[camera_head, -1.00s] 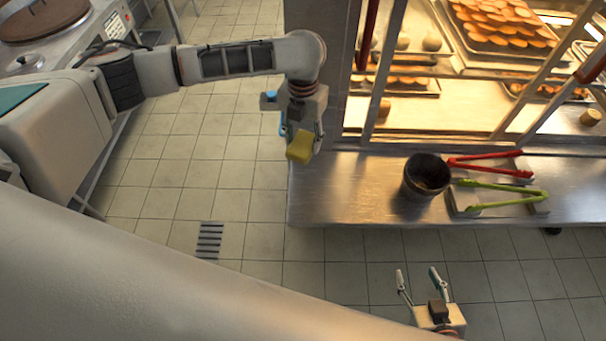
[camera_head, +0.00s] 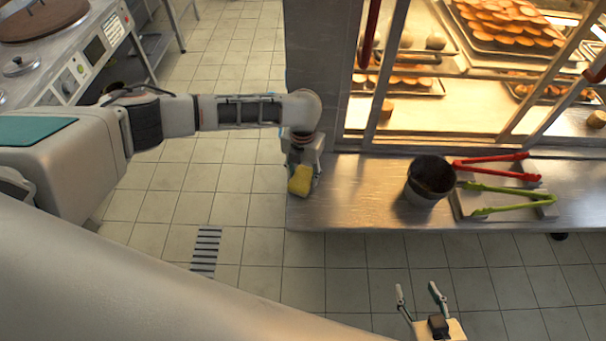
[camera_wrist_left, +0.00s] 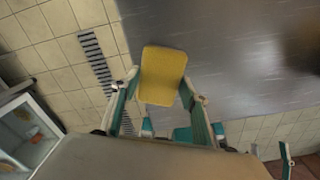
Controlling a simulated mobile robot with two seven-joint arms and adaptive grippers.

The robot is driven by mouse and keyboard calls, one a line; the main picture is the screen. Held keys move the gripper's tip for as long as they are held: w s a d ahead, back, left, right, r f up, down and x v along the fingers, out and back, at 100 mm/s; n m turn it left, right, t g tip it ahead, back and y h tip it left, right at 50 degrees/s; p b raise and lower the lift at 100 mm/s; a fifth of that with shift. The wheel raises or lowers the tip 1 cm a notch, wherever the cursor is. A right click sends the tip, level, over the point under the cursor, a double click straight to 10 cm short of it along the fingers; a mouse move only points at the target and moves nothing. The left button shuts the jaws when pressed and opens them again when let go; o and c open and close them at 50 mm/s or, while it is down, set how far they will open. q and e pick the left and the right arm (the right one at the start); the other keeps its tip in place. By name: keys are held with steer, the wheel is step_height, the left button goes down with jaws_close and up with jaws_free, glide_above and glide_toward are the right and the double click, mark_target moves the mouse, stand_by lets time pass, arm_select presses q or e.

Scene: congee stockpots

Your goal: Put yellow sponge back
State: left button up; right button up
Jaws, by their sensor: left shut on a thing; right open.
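The yellow sponge (camera_head: 300,181) is held by my left gripper (camera_head: 302,172), over the left end of the steel counter (camera_head: 350,200) in the head view. In the left wrist view the sponge (camera_wrist_left: 163,75) sits between the two fingers of my left gripper (camera_wrist_left: 160,98), with the counter surface beyond it. I cannot tell whether the sponge touches the counter. My right gripper (camera_head: 421,299) is open and empty, above the floor in front of the counter.
A dark container (camera_head: 430,181) stands on the counter. Red tongs (camera_head: 497,168) and green tongs (camera_head: 510,197) lie to its right on a tray (camera_head: 475,207). A lit food cabinet (camera_head: 450,105) stands behind. The counter's left part is clear. A floor drain (camera_head: 206,248) lies at left.

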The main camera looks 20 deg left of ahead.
arm_select(q)
steer(key=shift+r, duration=0.1)
steer(key=shift+f, duration=0.2)
steer(key=o, duration=1.1)
steer(key=shift+c, duration=0.2)
